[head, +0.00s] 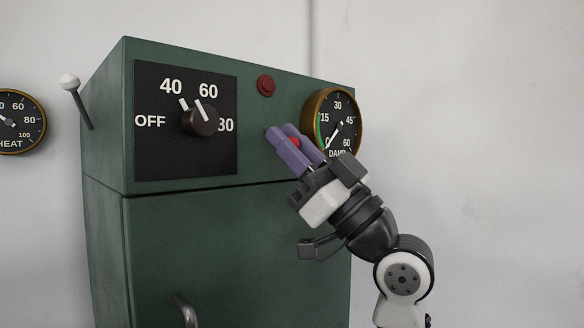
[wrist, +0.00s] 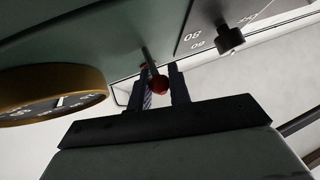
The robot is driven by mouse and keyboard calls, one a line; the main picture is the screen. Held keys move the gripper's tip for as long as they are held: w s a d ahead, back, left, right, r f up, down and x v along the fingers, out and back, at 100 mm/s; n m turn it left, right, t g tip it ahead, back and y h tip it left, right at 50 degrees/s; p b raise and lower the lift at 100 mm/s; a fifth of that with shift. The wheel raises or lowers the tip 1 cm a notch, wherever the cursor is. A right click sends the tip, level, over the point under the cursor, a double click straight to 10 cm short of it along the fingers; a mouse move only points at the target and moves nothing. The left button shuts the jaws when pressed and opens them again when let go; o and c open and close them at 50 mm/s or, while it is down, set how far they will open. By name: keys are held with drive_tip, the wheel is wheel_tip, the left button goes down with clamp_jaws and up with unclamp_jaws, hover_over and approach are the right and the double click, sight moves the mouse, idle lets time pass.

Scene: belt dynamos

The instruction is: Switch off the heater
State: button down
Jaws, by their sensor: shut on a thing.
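The heater is a green cabinet (head: 228,250) with a black dial plate (head: 165,85) marked OFF, 40, 60 and 80. The knob also shows at the upper right of the wrist view (wrist: 230,40). My gripper (head: 284,131), with purple fingers, is right of the plate, apart from the knob. It is shut on a red ball (head: 294,142) on a thin grey stalk. In the wrist view the red ball (wrist: 158,86) sits between the fingers, its stalk reaching toward the cabinet front.
A red round button or lamp (head: 266,85) is above my gripper. A brass-rimmed DAMP gauge (head: 357,125) is close on the right. A white-tipped lever (head: 78,105) sticks out at the cabinet's left. A HEAT gauge (head: 20,122) hangs on the wall; a handle (head: 186,310) is below.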

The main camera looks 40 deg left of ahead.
drive_tip(key=shift+f+n+g+b, duration=0.2)
drive_tip(key=shift+n+g+b, duration=0.2)
drive_tip(key=shift+g+b, duration=0.1)
drive_tip(key=c, duration=1.3)
unclamp_jaws()
drive_tip(key=b+v, duration=0.4)
drive_tip(key=v, duration=0.9)
drive_tip(key=shift+d+f, duration=0.1)
drive_tip(key=shift+f, duration=0.35)
